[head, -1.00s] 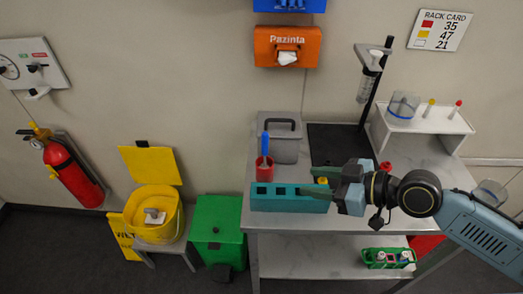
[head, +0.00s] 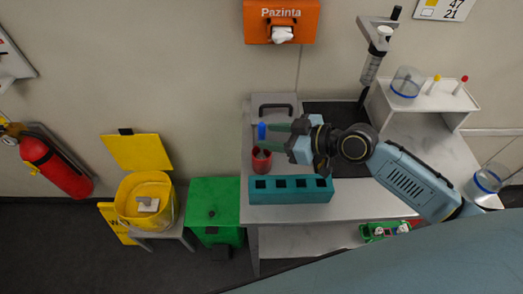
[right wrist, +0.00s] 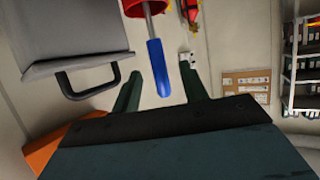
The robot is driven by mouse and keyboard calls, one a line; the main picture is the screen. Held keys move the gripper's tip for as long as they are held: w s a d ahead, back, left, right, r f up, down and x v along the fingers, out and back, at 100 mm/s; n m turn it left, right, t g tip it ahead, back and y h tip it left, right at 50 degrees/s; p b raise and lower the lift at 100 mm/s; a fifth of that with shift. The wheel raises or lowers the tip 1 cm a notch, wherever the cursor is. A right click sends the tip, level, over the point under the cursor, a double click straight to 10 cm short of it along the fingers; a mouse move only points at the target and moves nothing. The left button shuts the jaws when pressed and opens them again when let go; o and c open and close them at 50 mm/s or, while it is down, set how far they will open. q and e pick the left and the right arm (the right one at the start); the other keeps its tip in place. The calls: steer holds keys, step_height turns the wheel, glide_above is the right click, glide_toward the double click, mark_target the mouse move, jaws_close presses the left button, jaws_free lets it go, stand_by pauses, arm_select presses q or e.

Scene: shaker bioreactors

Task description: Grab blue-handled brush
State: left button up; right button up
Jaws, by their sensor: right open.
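The blue-handled brush (head: 262,131) stands upright in a red cup (head: 262,161) on the table, its blue handle pointing up. My right gripper (head: 272,136) is open at the height of the handle, its green fingers reaching left toward it. In the right wrist view the blue handle (right wrist: 158,68) lies between the two spread fingers (right wrist: 160,84), with the red cup (right wrist: 145,6) beyond at the top. Gaps show on both sides of the handle, so the fingers look apart from it. My left gripper is not in view.
A teal rack (head: 290,197) with several square holes sits at the table's front edge. A grey lidded container (head: 272,100) stands behind the cup. A white stand (head: 430,103) is at the right. A green bin (head: 215,205) is left of the table.

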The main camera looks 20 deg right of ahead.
steer(key=p+x, duration=0.1)
steer(key=x, duration=0.3)
steer(key=shift+w+a+f, duration=0.2)
steer(key=shift+w, duration=0.05)
steer(key=shift+w+a+f, duration=0.1)
steer(key=shift+w+a, duration=0.05)
steer(key=shift+a, duration=0.05)
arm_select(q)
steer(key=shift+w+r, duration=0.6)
arm_select(e)
steer(key=shift+f, duration=0.1)
jaws_close()
